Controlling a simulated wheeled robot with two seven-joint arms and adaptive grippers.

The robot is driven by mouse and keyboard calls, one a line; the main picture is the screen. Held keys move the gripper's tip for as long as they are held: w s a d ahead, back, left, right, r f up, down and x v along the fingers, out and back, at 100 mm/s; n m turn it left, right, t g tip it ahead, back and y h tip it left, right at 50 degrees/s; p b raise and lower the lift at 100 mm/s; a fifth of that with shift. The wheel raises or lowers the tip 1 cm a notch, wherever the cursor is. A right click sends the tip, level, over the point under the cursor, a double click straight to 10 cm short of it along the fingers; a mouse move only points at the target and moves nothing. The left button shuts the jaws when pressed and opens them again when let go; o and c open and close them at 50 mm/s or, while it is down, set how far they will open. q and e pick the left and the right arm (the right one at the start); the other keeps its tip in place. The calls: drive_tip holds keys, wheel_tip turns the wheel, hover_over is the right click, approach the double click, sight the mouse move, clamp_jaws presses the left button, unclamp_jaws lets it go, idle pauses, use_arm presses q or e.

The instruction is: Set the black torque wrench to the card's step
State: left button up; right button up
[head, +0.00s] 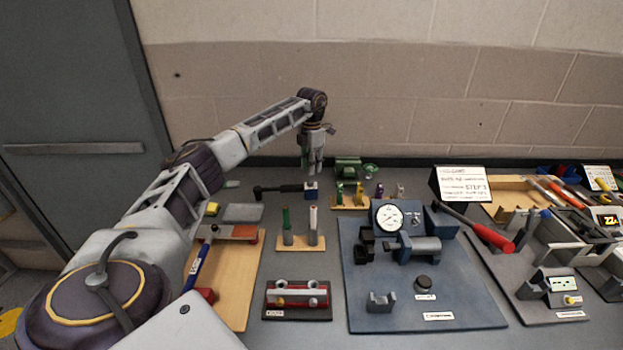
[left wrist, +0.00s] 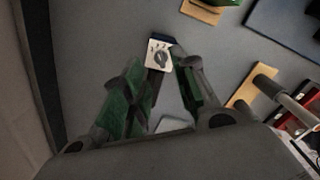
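The black torque wrench (head: 283,188) lies on the grey bench, its dark bar pointing left and a blue-and-white end block (head: 311,190) at its right. My left gripper (head: 316,170) points down above the block. Its fingers (left wrist: 158,70) are apart, one on each side of the dial end, with nothing seen between them being gripped. The white card (head: 463,184) stands at the back right; its small print is too blurred to read surely. My right gripper is out of view.
A blue plate (head: 465,300) with a round gauge (head: 390,217) stands right of centre. A red-handled wrench (head: 490,236) lies beside it. A blue-handled tool (head: 197,264) lies on a wooden board (head: 236,285) at left. Upright pegs stand in a wooden block (head: 300,242) in front.

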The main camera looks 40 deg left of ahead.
sight(310, 184)
use_arm(q)
drive_tip(key=shift+f, duration=2.8)
drive_tip(key=shift+c, duration=0.4)
clamp_jaws()
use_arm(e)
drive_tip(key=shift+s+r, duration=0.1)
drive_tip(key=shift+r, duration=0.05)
